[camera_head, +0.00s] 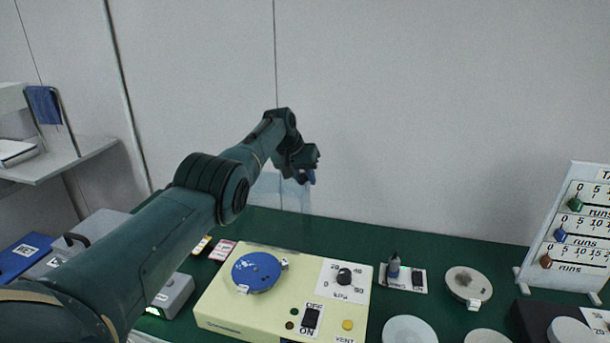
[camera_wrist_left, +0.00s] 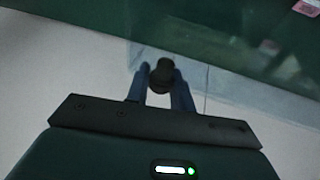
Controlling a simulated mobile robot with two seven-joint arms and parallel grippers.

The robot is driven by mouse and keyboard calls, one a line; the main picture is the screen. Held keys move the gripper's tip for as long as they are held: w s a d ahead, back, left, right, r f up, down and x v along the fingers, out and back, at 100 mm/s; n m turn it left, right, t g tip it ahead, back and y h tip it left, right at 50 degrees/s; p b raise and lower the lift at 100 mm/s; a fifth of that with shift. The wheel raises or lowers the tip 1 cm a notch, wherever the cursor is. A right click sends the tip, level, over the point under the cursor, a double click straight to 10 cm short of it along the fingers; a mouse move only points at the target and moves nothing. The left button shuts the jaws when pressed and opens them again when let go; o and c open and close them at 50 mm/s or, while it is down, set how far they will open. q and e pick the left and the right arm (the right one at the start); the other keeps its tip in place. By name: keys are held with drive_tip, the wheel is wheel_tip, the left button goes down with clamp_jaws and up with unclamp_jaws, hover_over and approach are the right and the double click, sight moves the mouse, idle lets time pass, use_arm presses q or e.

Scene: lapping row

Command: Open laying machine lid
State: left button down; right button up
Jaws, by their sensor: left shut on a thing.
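My left gripper (camera_head: 308,178) is raised behind the cream machine (camera_head: 225,295), near the wall. In the left wrist view the fingers (camera_wrist_left: 161,88) are shut on a dark round knob (camera_wrist_left: 162,72). The knob appears to sit at the edge of a clear lid (camera_wrist_left: 195,72). In the head view the clear lid (camera_head: 290,215) shows faintly below the gripper, standing up at the back of the machine; its exact tilt is hard to tell. A blue disc (camera_head: 257,271) lies uncovered on the machine's top. My right gripper is in neither view.
A dial panel and an OFF/ON switch (camera_head: 311,318) are on the machine. Grey boxes (camera_head: 176,295) lie left, partly behind my arm. The green bench (camera_head: 450,243) is clear at the back.

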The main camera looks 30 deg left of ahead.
use_arm(q)
drive_tip(key=shift+s+f, duration=0.1)
drive_tip(key=c, duration=1.2)
unclamp_jaws()
drive_tip(key=shift+c, duration=0.2)
drive_tip(key=shift+r+p, duration=0.3)
drive_tip(key=shift+r, duration=0.2)
drive_tip(key=shift+p+v, duration=0.5)
drive_tip(key=shift+v, duration=0.5)
drive_tip(key=b+v, duration=0.1)
drive_tip(key=v, duration=0.9)
drive_tip(key=shift+s+b, duration=0.3)
drive_tip(key=shift+b, duration=0.1)
